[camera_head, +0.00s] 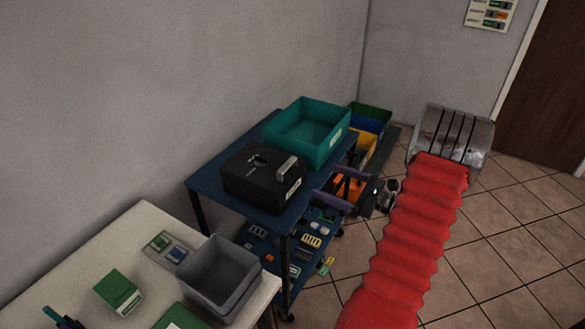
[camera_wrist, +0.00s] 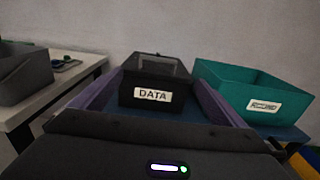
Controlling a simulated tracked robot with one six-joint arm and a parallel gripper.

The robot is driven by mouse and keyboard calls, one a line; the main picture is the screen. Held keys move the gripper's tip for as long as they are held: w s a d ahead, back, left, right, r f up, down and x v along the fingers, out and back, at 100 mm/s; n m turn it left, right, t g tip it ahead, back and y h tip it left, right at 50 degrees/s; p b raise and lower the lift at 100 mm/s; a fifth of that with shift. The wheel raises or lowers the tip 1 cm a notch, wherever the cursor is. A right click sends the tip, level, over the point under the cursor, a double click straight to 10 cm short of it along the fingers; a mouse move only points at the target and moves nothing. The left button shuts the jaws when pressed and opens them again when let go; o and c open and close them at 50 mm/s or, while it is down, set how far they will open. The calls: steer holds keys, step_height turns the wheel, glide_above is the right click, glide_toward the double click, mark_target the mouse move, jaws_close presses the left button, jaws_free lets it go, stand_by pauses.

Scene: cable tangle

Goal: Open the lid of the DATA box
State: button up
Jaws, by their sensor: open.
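The DATA box (camera_head: 262,180) is a black box on the blue cart, with its lid (camera_head: 250,163) lying flat and shut. A grey handle (camera_head: 287,168) sits at its right edge, above a white label. In the wrist view the DATA label (camera_wrist: 152,96) faces me, on the front of the box (camera_wrist: 155,80). My gripper (camera_head: 328,185) is open and empty, right of the box and apart from it. In the wrist view its purple fingers (camera_wrist: 157,76) appear on either side of the box. Nothing is between the fingertips except the view of the box beyond.
A teal bin (camera_head: 307,132) stands on the cart (camera_head: 217,185) behind the box, and to its right in the wrist view (camera_wrist: 250,92). The lower shelf holds several small parts. A white table (camera_head: 105,250) with a grey bin (camera_head: 220,277) stands at left. Open tiled floor lies right.

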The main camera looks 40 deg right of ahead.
mark_target(290, 166)
steer(key=shift+a, duration=0.15)
steer(key=x, duration=1.3)
steer(key=shift+w+a, duration=0.15)
steer(key=shift+w, duration=0.2)
steer(key=shift+c, duration=0.6)
steer(key=c, duration=1.4)
